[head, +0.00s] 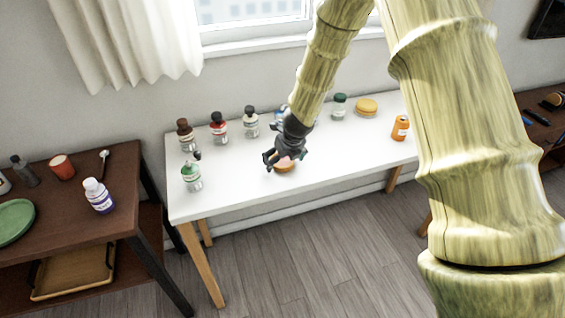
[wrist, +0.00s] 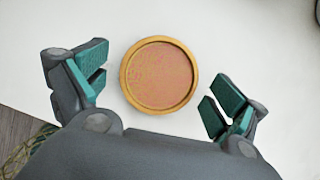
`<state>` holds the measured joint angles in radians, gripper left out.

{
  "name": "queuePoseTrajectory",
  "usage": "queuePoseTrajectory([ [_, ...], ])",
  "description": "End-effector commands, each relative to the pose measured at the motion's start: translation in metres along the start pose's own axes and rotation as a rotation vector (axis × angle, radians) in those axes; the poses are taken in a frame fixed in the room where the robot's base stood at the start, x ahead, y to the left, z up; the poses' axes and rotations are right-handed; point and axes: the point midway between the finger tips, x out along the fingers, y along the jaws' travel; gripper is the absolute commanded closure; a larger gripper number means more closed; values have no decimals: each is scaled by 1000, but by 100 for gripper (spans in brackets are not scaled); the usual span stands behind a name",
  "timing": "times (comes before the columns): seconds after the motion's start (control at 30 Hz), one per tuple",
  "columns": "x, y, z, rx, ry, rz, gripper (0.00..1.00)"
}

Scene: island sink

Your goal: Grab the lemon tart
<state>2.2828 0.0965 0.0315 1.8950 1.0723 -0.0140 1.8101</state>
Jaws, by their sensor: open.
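The lemon tart (wrist: 159,75) is a round tan pastry ring with a pinkish-orange filling. It lies flat on the white table (head: 240,182). In the head view the tart (head: 285,168) is partly hidden behind my gripper (head: 275,160). My gripper is open and empty above the tart. In the wrist view the two teal-padded fingers of my gripper (wrist: 157,88) are spread wide, one left and one right of the tart. The tart sits between them, a little toward the far side, with a gap on each side. No finger visibly touches it.
Several bottles stand along the table's back and left, including a green-capped one (head: 191,176) and a red-labelled one (head: 219,128). A jar (head: 339,106), a yellow round item (head: 366,107) and an orange can (head: 401,128) are at right. The table's front is clear.

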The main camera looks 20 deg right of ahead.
Motion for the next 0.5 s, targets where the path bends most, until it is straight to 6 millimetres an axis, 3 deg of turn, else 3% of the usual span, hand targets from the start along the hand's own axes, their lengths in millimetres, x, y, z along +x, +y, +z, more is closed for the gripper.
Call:
queuePoseTrajectory([
  [0.27,2,0,0,0,0,0,4],
  [0.5,1,0,0,0,0,0,47],
])
